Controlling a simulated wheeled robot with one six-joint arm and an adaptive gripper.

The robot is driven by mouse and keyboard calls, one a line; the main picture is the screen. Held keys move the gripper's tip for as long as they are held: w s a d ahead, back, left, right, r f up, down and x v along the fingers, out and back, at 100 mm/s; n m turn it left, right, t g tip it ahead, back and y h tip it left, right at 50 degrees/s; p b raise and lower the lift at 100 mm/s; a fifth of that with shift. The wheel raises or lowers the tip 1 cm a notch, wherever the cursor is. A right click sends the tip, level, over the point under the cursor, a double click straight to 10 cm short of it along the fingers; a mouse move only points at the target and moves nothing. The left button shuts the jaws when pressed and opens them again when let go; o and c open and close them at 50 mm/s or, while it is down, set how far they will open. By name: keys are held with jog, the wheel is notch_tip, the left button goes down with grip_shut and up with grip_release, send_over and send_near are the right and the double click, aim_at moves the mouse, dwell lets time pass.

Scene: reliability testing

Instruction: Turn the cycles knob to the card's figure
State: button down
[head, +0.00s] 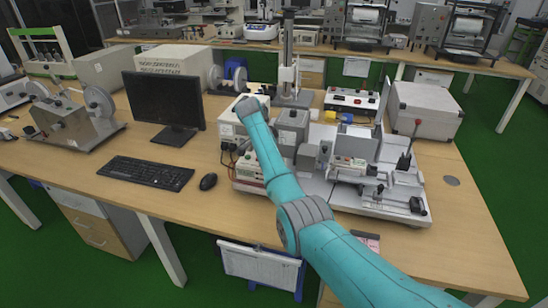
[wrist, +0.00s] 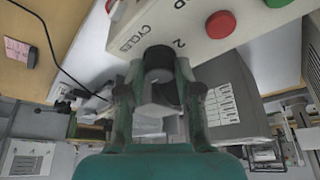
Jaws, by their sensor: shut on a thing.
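The cycles knob (wrist: 159,62) is a black round knob on a pale control panel (wrist: 120,35). In the wrist view, the printed word CYCLES and a figure 2 show beside it, turned in the picture. My gripper (wrist: 157,78) has one finger on each side of the knob and is shut on it. The fingers hide part of the knob, and I cannot make out its pointer. A pink card (wrist: 19,51) lies at the upper left of the wrist view; its writing is too small to read. In the head view my arm hides the gripper and knob.
A red button (wrist: 220,24) and a green button (wrist: 278,3) sit on the same panel. In the head view, the bench holds a monitor (head: 163,103), a keyboard (head: 146,173), a mouse (head: 208,181) and a grey case (head: 424,110). The front right of the bench is clear.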

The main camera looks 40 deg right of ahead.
jog(key=shift+f+m, duration=0.1)
jog(key=shift+m, duration=0.2)
jog(key=c, duration=0.8)
grip_release()
jog(key=v, duration=1.2)
jog(key=shift+w, duration=0.15)
